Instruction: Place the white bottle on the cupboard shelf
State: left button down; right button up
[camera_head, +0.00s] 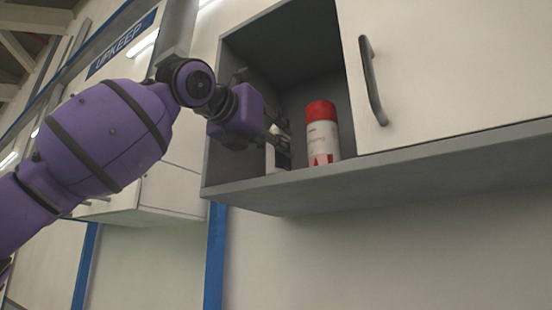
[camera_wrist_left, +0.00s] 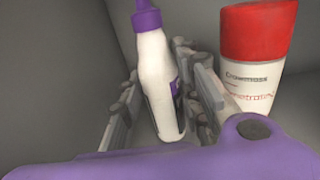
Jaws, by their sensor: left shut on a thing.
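The white bottle (camera_wrist_left: 152,72) with a purple cap is between the fingers of my left gripper (camera_wrist_left: 160,105) in the left wrist view. It stands roughly upright inside the open cupboard compartment. In the head view my left gripper (camera_head: 279,138) reaches into the compartment from the left, with a white part of the bottle (camera_head: 271,157) showing below the fingers. The gripper is shut on the bottle. The cupboard shelf (camera_head: 288,186) is the grey board under it. I cannot tell whether the bottle's base touches the shelf. My right gripper is in neither view.
A white can with a red cap (camera_head: 322,135) stands on the shelf just right of my left gripper; it also shows in the left wrist view (camera_wrist_left: 256,60). A closed white door (camera_head: 445,75) with a dark handle (camera_head: 371,80) covers the cupboard's right part.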

aim_at(271, 154)
pick_arm(q)
notch_tip(271, 154, down, 3)
jog(key=shift+w+d+r, duration=0.1)
jog(key=shift+f, duration=0.4)
jog(key=c, duration=1.3)
grip_release()
jog(key=shift+f, duration=0.1)
jog(key=v, duration=1.2)
